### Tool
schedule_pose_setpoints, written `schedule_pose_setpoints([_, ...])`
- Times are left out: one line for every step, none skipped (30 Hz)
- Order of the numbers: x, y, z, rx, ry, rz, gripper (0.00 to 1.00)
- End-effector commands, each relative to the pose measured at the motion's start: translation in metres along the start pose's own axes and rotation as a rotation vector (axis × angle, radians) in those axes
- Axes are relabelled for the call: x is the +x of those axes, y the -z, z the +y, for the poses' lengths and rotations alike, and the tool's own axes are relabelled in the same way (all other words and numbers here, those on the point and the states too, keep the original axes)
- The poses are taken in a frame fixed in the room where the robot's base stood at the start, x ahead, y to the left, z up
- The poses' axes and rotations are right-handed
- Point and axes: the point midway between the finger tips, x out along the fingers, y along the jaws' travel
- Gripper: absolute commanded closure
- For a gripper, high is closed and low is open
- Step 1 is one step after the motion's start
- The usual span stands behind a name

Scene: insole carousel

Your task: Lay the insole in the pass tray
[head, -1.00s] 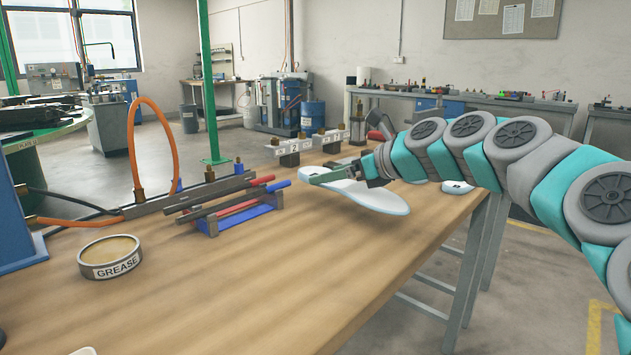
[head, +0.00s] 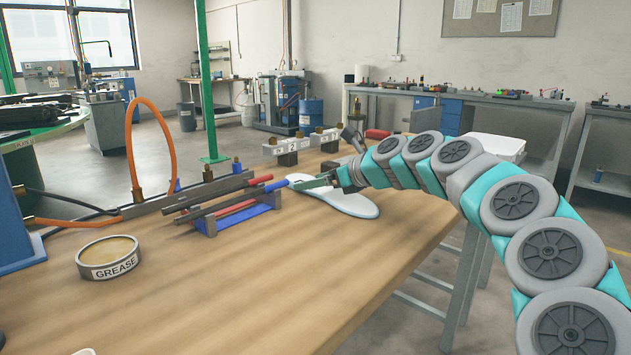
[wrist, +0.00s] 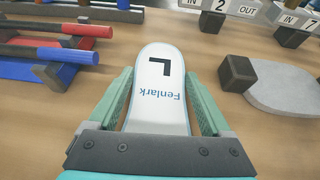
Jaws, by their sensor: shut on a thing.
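My gripper (head: 322,181) is shut on a white insole (head: 350,204) with a pale blue edge and holds it over the far right part of the wooden bench. In the wrist view the insole (wrist: 161,88) lies between the two green fingers, with a black "L" and "Fenlark" on its top face. My arm hides part of the bench's right side. A white box-like tray (head: 495,145) shows behind my arm at the right; I cannot tell if it is the pass tray.
A blue rack (head: 238,219) with red and dark rods stands left of the insole. Numbered IN/OUT blocks (head: 293,145) stand at the bench's back, near a grey rounded plate (wrist: 285,90) and a dark block (wrist: 238,74). A grease tin (head: 109,257) sits front left. The bench's front middle is clear.

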Motion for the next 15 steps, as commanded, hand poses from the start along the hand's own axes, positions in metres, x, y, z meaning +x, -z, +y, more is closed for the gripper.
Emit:
schedule_pose_setpoints([-0.0004,-0.0006,-0.0002,-0.001,0.001,-0.001,0.71])
schedule_pose_setpoints([-0.0004,-0.0007,-0.0002,-0.001,0.001,0.0,0.71])
schedule_pose_setpoints([-0.0005,-0.0008,-0.0003,-0.001,0.001,-0.001,0.71])
schedule_pose_setpoints([-0.0006,-0.0009,-0.0003,-0.001,0.001,-0.001,0.71])
schedule_pose_setpoints([-0.0006,-0.0009,-0.0003,-0.001,0.001,-0.001,0.71])
schedule_pose_setpoints([-0.0006,-0.0005,-0.0003,0.0,0.001,-0.001,0.71])
schedule_pose_setpoints([-0.0004,0.0,-0.0005,0.0,0.001,-0.001,0.71])
schedule_pose_setpoints([-0.0003,0.0005,-0.0005,0.0,0.001,-0.001,0.16])
schedule_pose_setpoints([-0.0002,0.0005,-0.0006,-0.001,0.002,-0.001,0.11])
schedule_pose_setpoints([-0.0002,0.0005,-0.0006,-0.001,0.002,-0.001,0.08])
schedule_pose_setpoints([-0.0002,0.0005,-0.0005,-0.001,0.001,-0.001,0.05])
schedule_pose_setpoints([-0.0002,0.0005,-0.0005,-0.001,0.001,-0.001,0.0])
schedule_pose_setpoints([-0.0002,0.0005,-0.0004,-0.001,0.001,-0.001,0.0])
schedule_pose_setpoints([-0.0002,0.0005,-0.0004,-0.001,0.001,-0.001,0.0])
schedule_pose_setpoints([-0.0001,0.0004,-0.0004,-0.001,0.001,-0.001,0.0])
